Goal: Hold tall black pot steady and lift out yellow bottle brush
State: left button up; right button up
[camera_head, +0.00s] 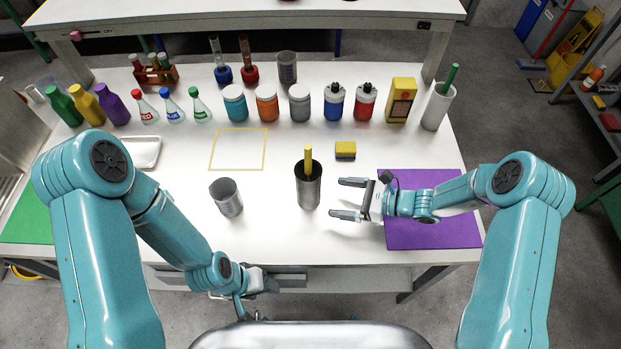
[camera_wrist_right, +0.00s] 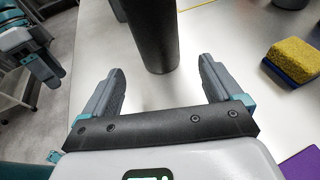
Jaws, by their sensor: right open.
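The tall black pot (camera_head: 309,192) stands upright near the middle of the white table. The yellow bottle brush (camera_head: 308,160) stands in it, its yellow handle sticking up from the mouth; its lower part is hidden inside. My right gripper (camera_head: 341,199) is open and empty, just right of the pot, with its fingers pointing at it. In the right wrist view the dark pot (camera_wrist_right: 150,38) is ahead of the open right gripper (camera_wrist_right: 155,75), between the lines of the fingers and beyond their tips. My left gripper (camera_head: 243,308) hangs low at the table's front edge, its jaws unclear.
A grey metal cup (camera_head: 227,198) stands left of the pot. A yellow and blue sponge (camera_head: 345,151) lies behind, to the right. A purple mat (camera_head: 440,232) lies under my right forearm. Several bottles and jars line the back. A white holder (camera_head: 438,108) carries a green-handled brush.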

aim_at(319, 203)
jog(key=b+x, duration=0.2)
jog(key=x, duration=0.5)
jog(key=shift+s+f, duration=0.1)
jog(key=shift+f, duration=0.1)
jog(key=shift+a+b, duration=0.35)
jog(key=shift+b, duration=0.05)
jog(key=shift+w+a+f, duration=0.15)
jog(key=shift+w+a, duration=0.2)
jog(key=shift+a, duration=0.25)
jog(key=shift+d, duration=0.1)
jog(key=c, duration=0.7)
